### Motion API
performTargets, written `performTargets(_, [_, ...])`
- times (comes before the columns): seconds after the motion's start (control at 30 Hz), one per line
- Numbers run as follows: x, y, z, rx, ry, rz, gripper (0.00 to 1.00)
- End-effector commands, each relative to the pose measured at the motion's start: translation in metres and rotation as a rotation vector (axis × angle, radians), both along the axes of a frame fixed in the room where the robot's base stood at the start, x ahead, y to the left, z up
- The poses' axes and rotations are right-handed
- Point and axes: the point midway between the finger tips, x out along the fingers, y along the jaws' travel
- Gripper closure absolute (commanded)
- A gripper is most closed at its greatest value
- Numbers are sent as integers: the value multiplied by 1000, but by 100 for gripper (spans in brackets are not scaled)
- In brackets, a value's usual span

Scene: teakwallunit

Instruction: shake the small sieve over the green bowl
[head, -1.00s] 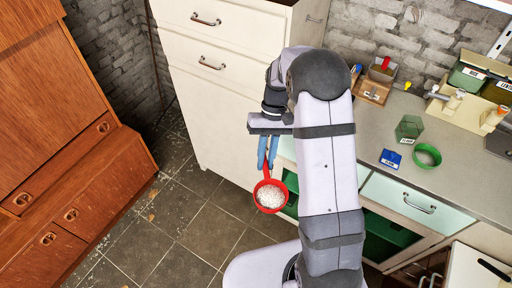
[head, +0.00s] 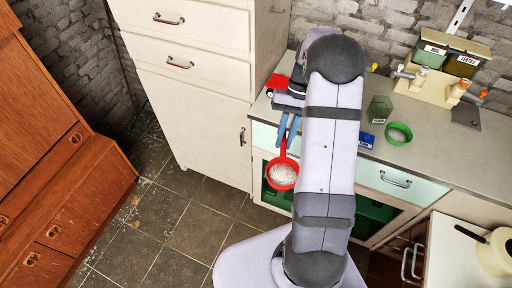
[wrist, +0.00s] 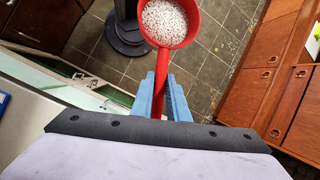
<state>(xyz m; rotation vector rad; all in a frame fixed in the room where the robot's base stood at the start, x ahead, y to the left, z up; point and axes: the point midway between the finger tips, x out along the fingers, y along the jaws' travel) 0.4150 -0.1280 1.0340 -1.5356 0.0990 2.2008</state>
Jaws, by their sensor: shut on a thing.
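My gripper (head: 286,138) is shut on the handle of the small red sieve (head: 283,175), which is filled with white grains. The sieve is held out in front of the counter, over the floor side, apart from the green bowl. The wrist view shows the sieve (wrist: 168,24) beyond the blue fingers (wrist: 165,92), with its red handle between them. The green bowl (head: 398,134) stands on the grey counter to the right of my arm. The bowl does not show in the wrist view.
Taps and labelled bins (head: 430,54) are behind. A tall white cabinet (head: 190,100) stands left of the counter. A cream pot (head: 496,252) is at lower right.

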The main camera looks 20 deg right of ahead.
Motion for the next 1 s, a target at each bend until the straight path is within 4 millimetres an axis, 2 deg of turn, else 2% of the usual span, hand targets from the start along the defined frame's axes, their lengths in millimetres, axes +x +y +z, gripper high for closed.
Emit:
performTargets(0.03, [-7,-25,8,0,0,-50,100])
performTargets(0.23, [-41,-106,24,-1,2,-134,100])
performTargets(0.33, [-58,-145,31,-1,2,-72,100])
performTargets(0.4, [-71,-172,37,-1,3,28,100])
performTargets(0.6, [-82,-217,50,-1,7,432,100])
performTargets(1.0, [-84,-274,70,-4,10,1296,100])
